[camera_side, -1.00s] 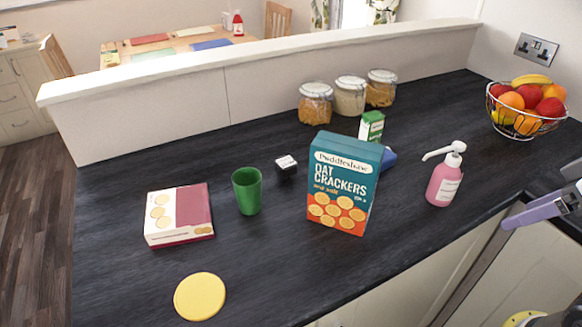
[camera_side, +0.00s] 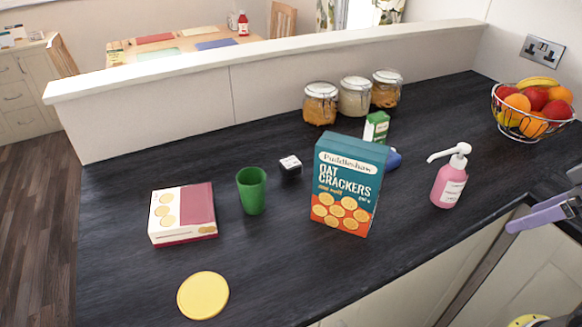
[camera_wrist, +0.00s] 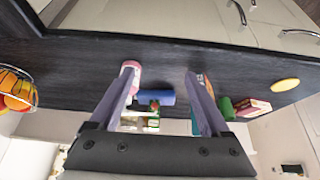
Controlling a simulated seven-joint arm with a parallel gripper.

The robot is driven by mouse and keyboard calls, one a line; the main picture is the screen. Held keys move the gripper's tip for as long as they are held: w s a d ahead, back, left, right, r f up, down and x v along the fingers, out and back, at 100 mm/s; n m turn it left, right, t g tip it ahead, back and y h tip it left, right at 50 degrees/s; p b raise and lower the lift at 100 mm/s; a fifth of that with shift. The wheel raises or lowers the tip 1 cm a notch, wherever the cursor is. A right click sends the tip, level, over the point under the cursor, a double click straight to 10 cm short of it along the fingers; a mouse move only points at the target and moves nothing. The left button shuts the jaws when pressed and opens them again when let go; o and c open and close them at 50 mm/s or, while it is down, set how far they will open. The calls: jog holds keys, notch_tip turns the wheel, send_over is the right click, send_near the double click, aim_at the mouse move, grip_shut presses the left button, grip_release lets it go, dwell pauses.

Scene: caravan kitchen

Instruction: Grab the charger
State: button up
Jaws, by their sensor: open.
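A small black block with a white printed top (camera_side: 290,165), which looks like the charger, lies on the dark worktop right of the green cup (camera_side: 252,190) and left of the oat crackers box (camera_side: 346,185). I cannot make it out in the wrist view. My gripper (camera_wrist: 161,72) is open, with nothing between its two purple fingers. In the side view only part of it (camera_side: 540,215) shows at the right edge, beyond the pink pump bottle (camera_side: 450,180) and far from the black block.
A blue object (camera_side: 393,158) is mostly hidden behind the crackers box, near a green carton (camera_side: 376,128). Lidded jars (camera_side: 354,97) stand by the low wall. A fruit basket (camera_side: 533,108) is at right. A flat biscuit box (camera_side: 183,213) and yellow disc (camera_side: 203,295) lie at left.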

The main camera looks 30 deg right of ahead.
jog(key=shift+o, duration=0.8)
